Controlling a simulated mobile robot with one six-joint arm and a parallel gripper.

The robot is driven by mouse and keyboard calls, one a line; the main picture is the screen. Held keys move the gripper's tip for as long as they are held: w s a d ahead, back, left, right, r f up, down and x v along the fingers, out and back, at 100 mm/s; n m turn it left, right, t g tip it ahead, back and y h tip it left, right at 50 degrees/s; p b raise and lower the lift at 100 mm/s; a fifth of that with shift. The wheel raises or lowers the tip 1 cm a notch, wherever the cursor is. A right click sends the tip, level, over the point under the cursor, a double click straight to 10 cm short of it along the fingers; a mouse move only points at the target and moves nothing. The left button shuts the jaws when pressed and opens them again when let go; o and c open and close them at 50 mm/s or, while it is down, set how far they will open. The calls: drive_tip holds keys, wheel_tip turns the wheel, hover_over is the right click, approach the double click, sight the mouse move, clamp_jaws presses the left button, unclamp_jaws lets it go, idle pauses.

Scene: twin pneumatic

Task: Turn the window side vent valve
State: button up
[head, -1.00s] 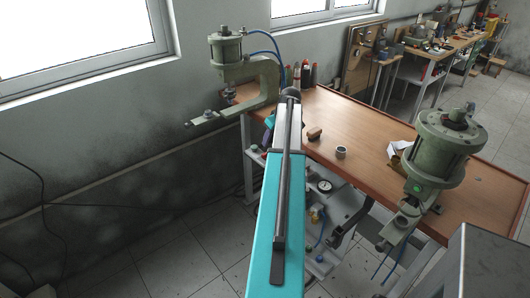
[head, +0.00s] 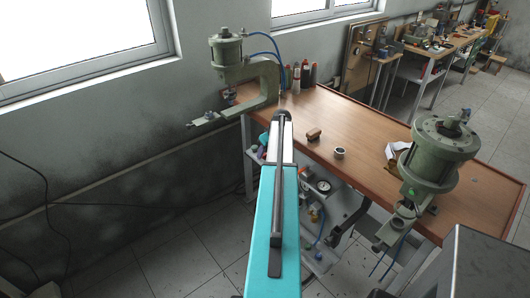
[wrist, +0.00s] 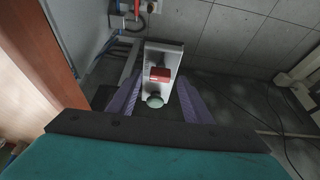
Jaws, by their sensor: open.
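In the wrist view a pale upright plate (wrist: 149,56) carries a red block-like handle (wrist: 160,74) and a green round knob (wrist: 154,101). I cannot tell for sure which of these is the window side vent valve. My gripper (wrist: 161,80) is open, its two purple fingers on either side of the plate. Nothing is visibly held, and whether the fingers touch the plate cannot be told. In the head view my teal arm hides most of the gripper. The window side press (head: 245,75) stands at the table's left end, beyond my arm.
A second green press (head: 437,153) stands at the table's right edge. The wooden table (head: 360,120) holds a small brown block (head: 314,135), a white ring (head: 340,153) and several bottles (head: 297,77). A gauge (head: 323,186) sits below. Dark cables (wrist: 265,119) lie on the floor.

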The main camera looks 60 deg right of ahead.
drive_tip(key=shift+w+f, duration=0.15)
drive_tip(key=shift+f, duration=0.15)
drive_tip(key=c, duration=0.9)
drive_tip(key=shift+a, duration=0.35)
drive_tip(key=shift+c, duration=0.8)
drive_tip(key=shift+d+f, duration=0.1)
drive_tip(key=shift+d, duration=0.2)
